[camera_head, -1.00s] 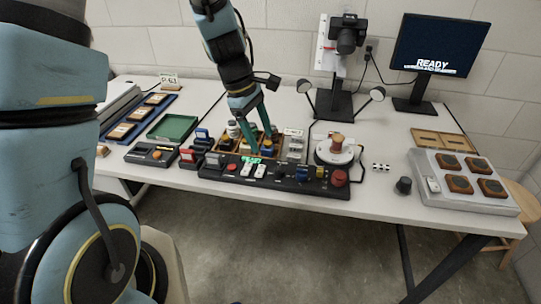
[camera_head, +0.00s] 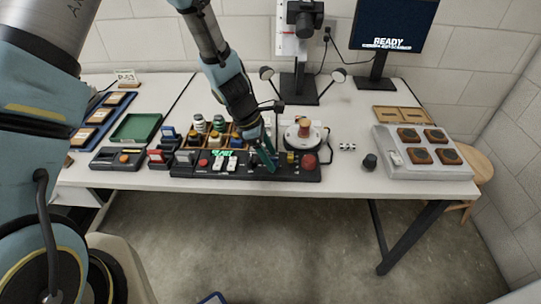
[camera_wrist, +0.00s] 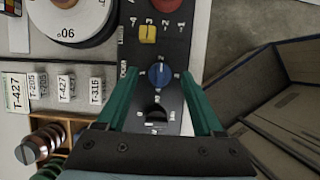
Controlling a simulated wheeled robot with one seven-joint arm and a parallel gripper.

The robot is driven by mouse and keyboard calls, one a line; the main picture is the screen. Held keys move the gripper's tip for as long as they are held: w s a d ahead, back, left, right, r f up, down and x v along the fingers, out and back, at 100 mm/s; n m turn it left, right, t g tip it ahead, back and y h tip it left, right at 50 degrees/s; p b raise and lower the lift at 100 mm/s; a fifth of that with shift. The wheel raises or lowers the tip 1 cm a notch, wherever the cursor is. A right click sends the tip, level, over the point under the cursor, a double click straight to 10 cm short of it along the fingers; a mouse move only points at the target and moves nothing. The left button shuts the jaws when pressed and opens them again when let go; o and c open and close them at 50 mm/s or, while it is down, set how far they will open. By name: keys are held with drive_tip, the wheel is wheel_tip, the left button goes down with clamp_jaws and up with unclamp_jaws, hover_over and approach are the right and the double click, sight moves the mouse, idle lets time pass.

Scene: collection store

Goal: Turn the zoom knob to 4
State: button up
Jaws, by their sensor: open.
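The black control panel (camera_head: 190,170) lies along the table's front edge. In the wrist view a blue knob (camera_wrist: 158,75) with a white pointer sits between the fingers of my gripper (camera_wrist: 158,82). A yellow knob (camera_wrist: 148,33) with numbers around it is above it, and a black knob (camera_wrist: 155,114) is below.
A red button (camera_head: 309,161) is at the panel's right end. Behind stand a turntable with a spool (camera_head: 304,133) and a wooden tray of bottles. A loose black knob (camera_head: 370,162) is farther right. The monitor (camera_head: 395,25) reads READY.

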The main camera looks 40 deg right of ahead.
drive_tip(key=shift+s+d+f, duration=0.15)
drive_tip(key=shift+f, duration=0.25)
clamp_jaws()
idle(0.4)
